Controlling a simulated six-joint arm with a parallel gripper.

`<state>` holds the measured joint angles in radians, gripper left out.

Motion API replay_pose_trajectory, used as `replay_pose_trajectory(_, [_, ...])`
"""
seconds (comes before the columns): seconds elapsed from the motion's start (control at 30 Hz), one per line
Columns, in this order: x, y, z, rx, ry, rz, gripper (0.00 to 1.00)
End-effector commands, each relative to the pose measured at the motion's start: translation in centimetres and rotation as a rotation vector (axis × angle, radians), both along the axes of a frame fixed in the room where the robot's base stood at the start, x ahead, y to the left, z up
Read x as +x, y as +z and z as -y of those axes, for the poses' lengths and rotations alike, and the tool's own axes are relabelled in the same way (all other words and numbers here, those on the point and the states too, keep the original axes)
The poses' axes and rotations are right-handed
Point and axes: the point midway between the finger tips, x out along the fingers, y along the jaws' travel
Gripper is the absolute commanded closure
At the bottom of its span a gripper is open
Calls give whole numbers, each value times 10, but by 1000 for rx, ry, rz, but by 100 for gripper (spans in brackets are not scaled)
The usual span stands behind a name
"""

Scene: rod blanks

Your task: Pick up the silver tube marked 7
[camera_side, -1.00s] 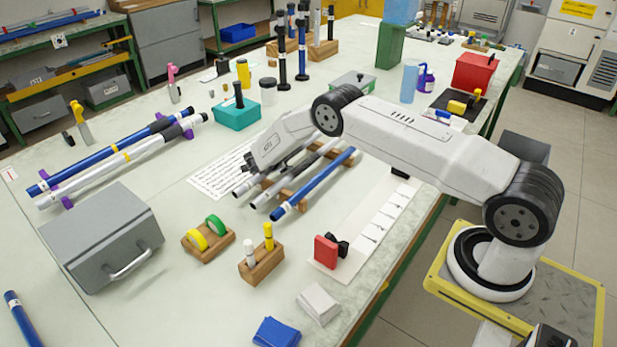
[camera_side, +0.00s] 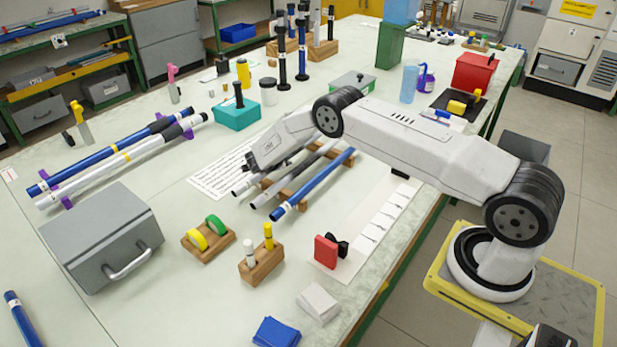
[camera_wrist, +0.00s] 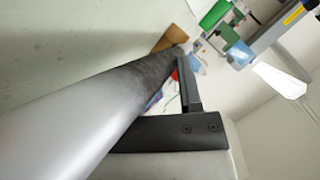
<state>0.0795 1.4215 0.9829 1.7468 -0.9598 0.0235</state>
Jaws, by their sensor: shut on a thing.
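My gripper (camera_side: 268,172) is at the left end of the wooden rack (camera_side: 294,196), partly hidden by my own wrist in the side view. It is shut on a silver tube (camera_side: 242,187), the leftmost of the tubes there. In the wrist view the silver tube (camera_wrist: 70,120) runs large from lower left towards the upper middle, with a dark grey band near its far end. A black finger lies along its right side. I cannot read a number on this tube. Another silver tube (camera_side: 275,201) lies on the rack beside it.
A blue tube (camera_side: 312,184) lies on the rack's right side. A printed sheet (camera_side: 215,178) lies to the left. A teal box (camera_side: 236,117) stands behind. A small wooden block with pegs (camera_side: 262,266) and a grey case (camera_side: 100,235) stand nearer the camera.

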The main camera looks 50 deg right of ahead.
Motion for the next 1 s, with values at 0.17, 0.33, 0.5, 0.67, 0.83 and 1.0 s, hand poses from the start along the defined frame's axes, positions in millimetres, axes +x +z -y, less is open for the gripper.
replay_pose_trajectory(0.17, [-2, -2, 0, 3, -4, -2, 100])
replay_pose_trajectory(0.33, [-2, -2, 0, 4, -6, -3, 100])
replay_pose_trajectory(0.5, [-2, 2, 0, 4, -6, -3, 100])
replay_pose_trajectory(0.67, [-2, 12, 0, 2, -6, -2, 100])
replay_pose_trajectory(0.83, [-2, 31, 1, 1, -6, 0, 100])
replay_pose_trajectory(1.0, [-12, 43, -3, 1, -5, -1, 100])
